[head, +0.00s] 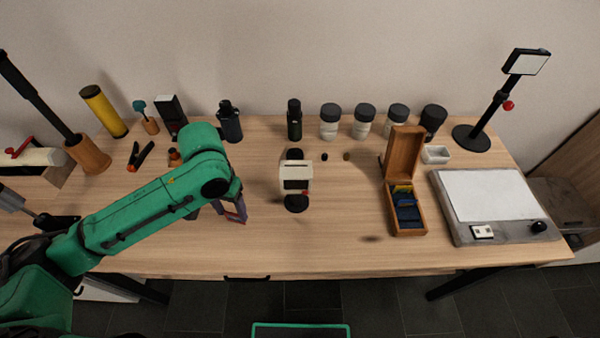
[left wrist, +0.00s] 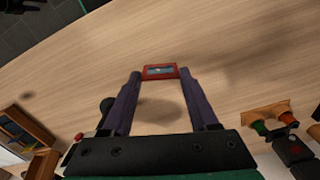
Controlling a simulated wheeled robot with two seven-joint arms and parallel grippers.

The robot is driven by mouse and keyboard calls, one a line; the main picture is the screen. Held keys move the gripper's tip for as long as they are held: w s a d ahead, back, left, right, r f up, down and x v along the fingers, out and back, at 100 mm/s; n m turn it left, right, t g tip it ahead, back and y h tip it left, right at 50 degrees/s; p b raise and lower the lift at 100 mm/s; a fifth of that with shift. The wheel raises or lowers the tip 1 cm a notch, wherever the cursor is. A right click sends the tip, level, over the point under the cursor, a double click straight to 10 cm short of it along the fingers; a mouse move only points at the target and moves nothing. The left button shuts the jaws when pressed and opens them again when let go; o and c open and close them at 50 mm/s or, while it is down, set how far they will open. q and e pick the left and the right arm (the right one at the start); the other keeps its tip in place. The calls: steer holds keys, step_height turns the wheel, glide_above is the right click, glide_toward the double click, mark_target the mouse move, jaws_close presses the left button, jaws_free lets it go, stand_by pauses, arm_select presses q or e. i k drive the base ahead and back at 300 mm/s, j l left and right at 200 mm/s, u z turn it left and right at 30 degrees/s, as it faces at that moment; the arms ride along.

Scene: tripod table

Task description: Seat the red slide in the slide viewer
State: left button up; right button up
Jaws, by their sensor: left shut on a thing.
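The red slide (left wrist: 160,71) shows in the left wrist view as a small red frame with a greyish window, held between the fingertips of my left gripper (left wrist: 158,74). In the head view my left gripper (head: 235,211) hangs above the table, left of the slide viewer, and the slide is hard to make out there. The slide viewer (head: 296,172) is a cream and black device with a dark slot and a small red knob, standing upright mid-table. My right gripper is out of view.
A wooden slide box (head: 408,222) with its lid up holds blue and yellow slides, right of the viewer. A light pad (head: 490,197) lies farther right. Several jars (head: 330,122) stand along the back. The table front (head: 330,245) is clear.

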mark_target(296, 174)
steer(key=j+z, duration=0.1)
steer(key=z, duration=0.35)
steer(key=j+z, duration=0.1)
steer(key=z, duration=0.8)
steer(key=k+j+z, duration=0.95)
steer(key=j, duration=0.45)
steer(key=i, duration=0.05)
